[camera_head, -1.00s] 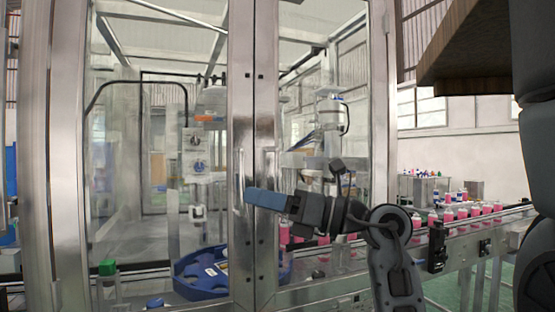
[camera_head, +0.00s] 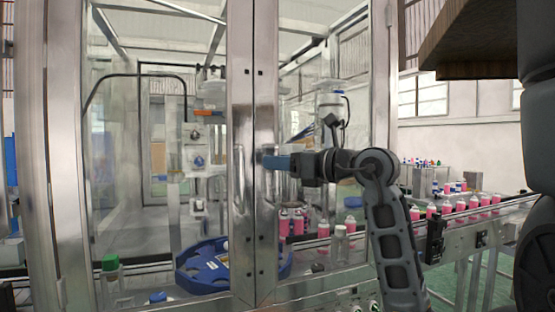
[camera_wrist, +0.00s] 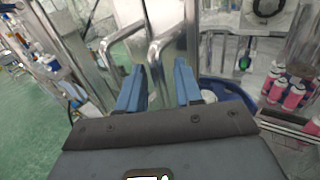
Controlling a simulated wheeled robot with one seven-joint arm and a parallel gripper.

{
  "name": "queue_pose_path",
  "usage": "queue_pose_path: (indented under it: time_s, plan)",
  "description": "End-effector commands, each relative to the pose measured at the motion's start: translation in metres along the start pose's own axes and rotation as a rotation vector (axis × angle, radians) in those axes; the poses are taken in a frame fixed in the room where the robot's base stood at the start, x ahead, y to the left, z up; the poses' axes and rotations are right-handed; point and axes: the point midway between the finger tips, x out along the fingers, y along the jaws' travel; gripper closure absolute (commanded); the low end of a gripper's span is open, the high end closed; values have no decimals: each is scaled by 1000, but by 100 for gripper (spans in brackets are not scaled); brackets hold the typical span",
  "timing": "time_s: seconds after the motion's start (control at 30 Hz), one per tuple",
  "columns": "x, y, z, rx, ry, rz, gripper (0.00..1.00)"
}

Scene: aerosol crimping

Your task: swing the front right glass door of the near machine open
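The front right glass door (camera_head: 265,95) of the near machine stands shut beside the left door (camera_head: 241,95), their metal frames meeting in the middle. A bar handle (camera_head: 267,190) is on the right door's frame, and another handle (camera_head: 238,180) is on the left door. My gripper (camera_head: 268,161), with blue fingers, is at the right door's handle. In the wrist view my gripper (camera_wrist: 159,68) has its fingers apart, with the lower end of a metal handle (camera_wrist: 156,50) just beyond and between the tips. I cannot tell whether the fingers touch it.
Behind the glass are a blue round tray (camera_head: 205,282) and pink cans (camera_head: 291,222). A conveyor (camera_head: 485,232) with several pink cans runs out to the right. A brown overhang (camera_head: 480,50) is at upper right. Green floor (camera_wrist: 35,120) shows at left in the wrist view.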

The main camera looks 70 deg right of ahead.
Motion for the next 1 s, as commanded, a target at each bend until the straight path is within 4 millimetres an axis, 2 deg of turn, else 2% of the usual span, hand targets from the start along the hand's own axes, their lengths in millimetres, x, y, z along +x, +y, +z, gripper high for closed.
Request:
queue_pose_path:
  time_s: [0.1,0.37,0.73,1.0]
  plan:
    - [7,1,0,0,-1,1,65]
    - [8,1,0,0,-1,1,65]
    - [8,1,0,0,-1,1,100]
    - [8,1,0,0,-1,1,100]
